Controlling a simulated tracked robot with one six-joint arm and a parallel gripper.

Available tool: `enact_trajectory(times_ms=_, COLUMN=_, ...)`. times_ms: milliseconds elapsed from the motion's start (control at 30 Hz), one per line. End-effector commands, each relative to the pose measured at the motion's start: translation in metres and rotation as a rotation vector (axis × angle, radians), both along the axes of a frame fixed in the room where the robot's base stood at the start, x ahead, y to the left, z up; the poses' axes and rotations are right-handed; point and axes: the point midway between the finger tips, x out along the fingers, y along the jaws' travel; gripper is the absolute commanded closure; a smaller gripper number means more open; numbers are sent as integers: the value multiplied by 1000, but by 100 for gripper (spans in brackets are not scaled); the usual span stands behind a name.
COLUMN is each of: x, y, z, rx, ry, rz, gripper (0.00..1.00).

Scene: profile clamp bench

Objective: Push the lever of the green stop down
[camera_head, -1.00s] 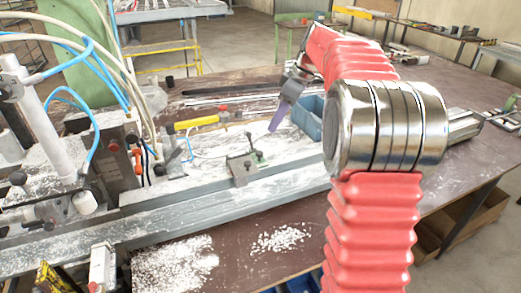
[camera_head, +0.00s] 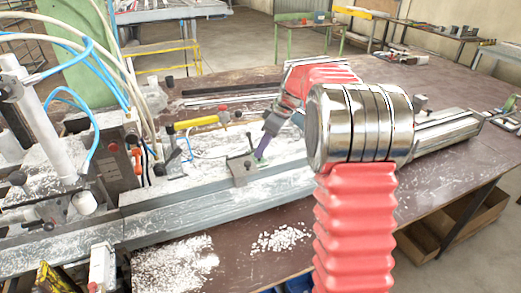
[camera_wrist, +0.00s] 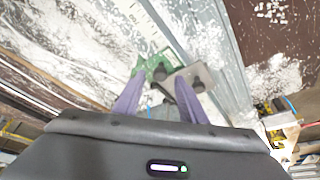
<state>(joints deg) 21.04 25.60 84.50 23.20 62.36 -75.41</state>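The green stop (camera_head: 241,170) is a small grey block with a green part, clamped on the long metal rail. Its thin dark lever (camera_head: 249,141) stands up from the block in the head view. My gripper (camera_head: 264,149) is just right of the lever, its purple fingers pointing down. I cannot tell whether they touch the stop. In the wrist view, the two purple fingers of my gripper (camera_wrist: 160,78) are spread apart with nothing held. The stop's green part (camera_wrist: 151,61) and grey plate (camera_wrist: 190,74) with dark knobs lie just beyond the fingertips.
The metal rail (camera_head: 160,221) runs across the brown bench, with white chips on and before it. A yellow-handled tool (camera_head: 196,122) lies behind the stop. A machine with blue and white hoses (camera_head: 122,165) stands at left.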

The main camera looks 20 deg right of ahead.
Motion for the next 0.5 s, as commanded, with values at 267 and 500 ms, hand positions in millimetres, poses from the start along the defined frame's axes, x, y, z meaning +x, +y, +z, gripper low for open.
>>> enact_trajectory(times_ms=267, x=5, y=5, z=-18, rx=0, ry=0, rz=0, gripper=62)
enact_trajectory(times_ms=500, x=5, y=5, z=-18, rx=0, ry=0, rz=0, gripper=62)
